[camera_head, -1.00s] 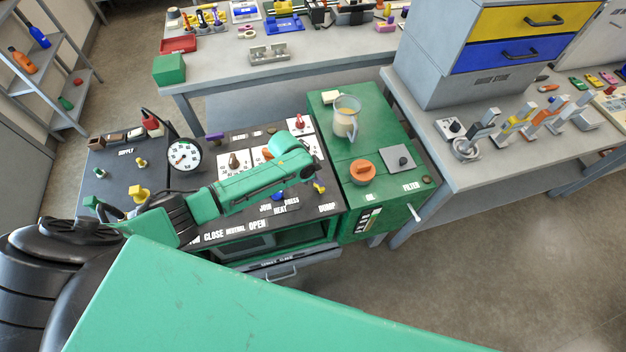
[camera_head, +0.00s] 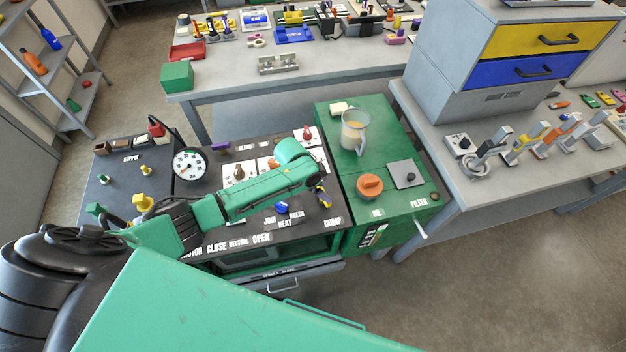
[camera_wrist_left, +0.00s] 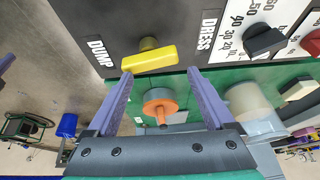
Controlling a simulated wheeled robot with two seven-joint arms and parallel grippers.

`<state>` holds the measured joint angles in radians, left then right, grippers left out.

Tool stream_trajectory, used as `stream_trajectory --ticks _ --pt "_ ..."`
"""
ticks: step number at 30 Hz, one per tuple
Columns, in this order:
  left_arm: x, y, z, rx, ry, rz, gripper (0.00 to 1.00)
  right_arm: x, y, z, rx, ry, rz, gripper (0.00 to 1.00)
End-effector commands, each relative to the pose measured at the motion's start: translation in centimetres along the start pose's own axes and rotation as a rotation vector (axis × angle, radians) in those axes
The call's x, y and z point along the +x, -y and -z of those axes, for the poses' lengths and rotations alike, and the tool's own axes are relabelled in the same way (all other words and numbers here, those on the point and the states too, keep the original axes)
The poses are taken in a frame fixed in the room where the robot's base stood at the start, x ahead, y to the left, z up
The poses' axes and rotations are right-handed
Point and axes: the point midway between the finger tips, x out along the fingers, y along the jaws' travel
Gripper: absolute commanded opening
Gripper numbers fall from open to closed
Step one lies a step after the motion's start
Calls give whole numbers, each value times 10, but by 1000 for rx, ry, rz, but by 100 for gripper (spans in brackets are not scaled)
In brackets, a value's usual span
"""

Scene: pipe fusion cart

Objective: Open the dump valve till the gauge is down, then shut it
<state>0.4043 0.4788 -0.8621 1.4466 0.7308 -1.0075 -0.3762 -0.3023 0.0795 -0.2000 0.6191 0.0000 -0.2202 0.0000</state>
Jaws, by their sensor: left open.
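The yellow dump valve handle (camera_wrist_left: 148,58) is a bar on a round stem beside the word DUMP in the left wrist view. It lies slightly tilted across the picture. My left gripper (camera_wrist_left: 160,72) is open, its purple fingertips close to the handle, one near each end; I cannot tell whether they touch. In the head view my left gripper (camera_head: 321,187) hangs over the right front of the black panel, and the handle is mostly hidden by it. The round white gauge (camera_head: 190,164) stands at the panel's left; its dark needle is too small to read. My right gripper is out of view.
The green cabinet (camera_head: 395,228) right of the panel carries a jug (camera_head: 353,131), an orange knob (camera_head: 369,185) and a grey plate (camera_head: 407,173). Other knobs, including a blue one (camera_head: 281,207), stand on the panel. Open floor lies in front.

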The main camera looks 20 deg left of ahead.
Motion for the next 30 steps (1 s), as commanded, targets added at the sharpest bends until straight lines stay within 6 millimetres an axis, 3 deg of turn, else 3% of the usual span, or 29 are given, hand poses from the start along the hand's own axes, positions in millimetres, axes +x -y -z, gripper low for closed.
stream_trajectory --ticks 1,8,30 --pt "-1 -7 -4 -1 11 -17 100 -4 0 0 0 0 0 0" --pt "-26 -6 -3 -1 1 -10 100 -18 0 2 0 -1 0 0" --pt "-95 -5 -4 2 -13 -1 100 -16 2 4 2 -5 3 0"
